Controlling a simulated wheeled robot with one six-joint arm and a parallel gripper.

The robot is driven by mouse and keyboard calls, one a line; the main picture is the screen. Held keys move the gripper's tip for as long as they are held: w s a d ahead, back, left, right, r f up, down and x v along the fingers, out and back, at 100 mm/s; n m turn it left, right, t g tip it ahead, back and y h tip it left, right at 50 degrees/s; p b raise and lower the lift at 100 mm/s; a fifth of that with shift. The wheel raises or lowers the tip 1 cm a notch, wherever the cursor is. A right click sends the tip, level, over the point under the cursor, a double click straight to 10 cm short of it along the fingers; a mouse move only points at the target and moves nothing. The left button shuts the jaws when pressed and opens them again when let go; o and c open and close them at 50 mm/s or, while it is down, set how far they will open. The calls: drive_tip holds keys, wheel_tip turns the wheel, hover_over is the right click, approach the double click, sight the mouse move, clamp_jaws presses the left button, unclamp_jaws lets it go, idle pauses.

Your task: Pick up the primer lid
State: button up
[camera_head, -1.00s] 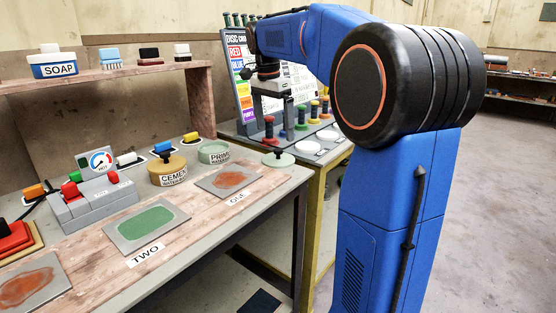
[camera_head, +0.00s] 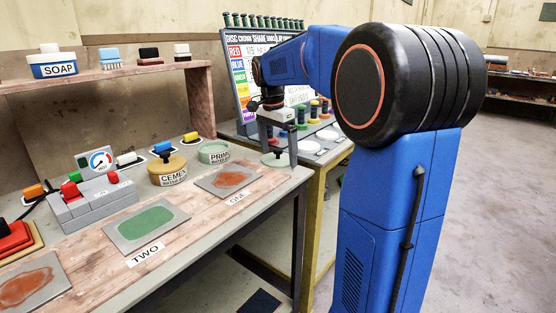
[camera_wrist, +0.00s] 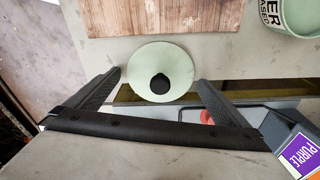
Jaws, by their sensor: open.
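The primer lid (camera_head: 276,159) is a pale green disc with a black knob, lying at the right end of the workbench. In the wrist view the primer lid (camera_wrist: 160,62) lies beyond and between my fingertips, its black knob near the middle. My gripper (camera_head: 278,148) is above the lid, pointing down, and its fingers are spread with nothing between them. It also shows in the wrist view (camera_wrist: 158,80). The open green primer tin (camera_head: 214,152) stands left of the lid; part of this primer tin (camera_wrist: 298,14) shows at the wrist view's upper right.
The cement tin (camera_head: 168,170) with its lid on stands further left. A plate with a red patch (camera_head: 229,180) lies in front of the primer tin. A second table with coloured pegs (camera_head: 318,108) and a sign board stands behind my gripper.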

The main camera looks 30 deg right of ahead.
drive_tip(key=c, duration=0.9)
drive_tip(key=shift+c, duration=0.2)
